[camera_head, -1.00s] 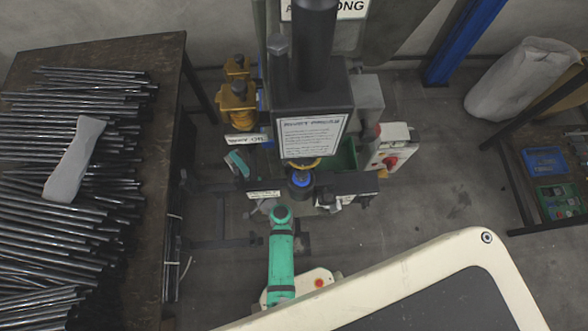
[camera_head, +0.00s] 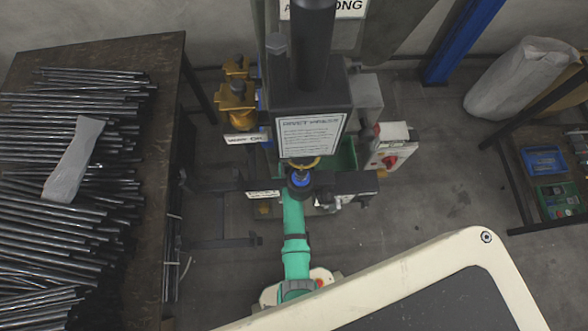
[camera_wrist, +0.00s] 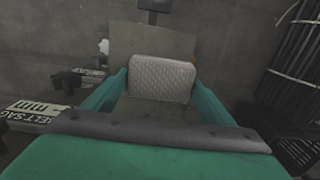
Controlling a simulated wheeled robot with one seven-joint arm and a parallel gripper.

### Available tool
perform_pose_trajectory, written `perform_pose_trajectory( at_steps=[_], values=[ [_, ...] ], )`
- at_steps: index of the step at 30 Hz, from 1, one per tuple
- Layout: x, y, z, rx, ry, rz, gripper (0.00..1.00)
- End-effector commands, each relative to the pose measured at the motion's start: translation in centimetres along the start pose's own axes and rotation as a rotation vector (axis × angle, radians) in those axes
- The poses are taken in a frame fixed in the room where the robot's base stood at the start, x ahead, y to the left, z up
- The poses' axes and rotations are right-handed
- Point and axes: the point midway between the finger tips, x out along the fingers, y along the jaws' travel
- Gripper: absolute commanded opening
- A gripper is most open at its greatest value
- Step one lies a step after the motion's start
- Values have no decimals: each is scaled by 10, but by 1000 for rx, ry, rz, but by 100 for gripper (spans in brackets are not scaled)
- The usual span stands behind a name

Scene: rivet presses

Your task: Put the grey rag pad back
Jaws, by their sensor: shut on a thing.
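The grey rag pad (camera_wrist: 161,79) is a light, quilted block in the middle of the wrist view. My gripper (camera_wrist: 160,82) has a teal finger on each side of the pad and is shut on it. A flat grey-brown panel (camera_wrist: 150,38) lies behind and below the pad; I cannot tell whether they touch. In the head view my teal arm reaches up to the rivet press (camera_head: 312,105). The gripper and the pad are hidden there by the press and arm.
A table (camera_head: 150,190) at left carries many dark metal rods and a pale grey strip (camera_head: 75,160). Yellow-brown parts (camera_head: 237,98) stand left of the press, a red-button control box (camera_head: 390,148) right. A "BELT SAG mm" label (camera_wrist: 38,112) shows at left in the wrist view.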

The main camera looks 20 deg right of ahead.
Motion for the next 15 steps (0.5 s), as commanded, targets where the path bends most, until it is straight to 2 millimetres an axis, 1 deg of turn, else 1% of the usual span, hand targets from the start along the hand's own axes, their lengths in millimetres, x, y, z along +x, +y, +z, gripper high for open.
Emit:
perform_pose_trajectory(
  at_steps=[1,3,5,8,12,15],
  values=[
    [-2,8,0,6,1,16,60],
    [-3,16,0,13,1,30,60],
    [0,19,0,16,0,37,60],
    [15,21,0,18,-2,39,60],
    [39,22,0,17,-1,38,60],
    [51,22,-1,18,0,38,60]
  ],
)
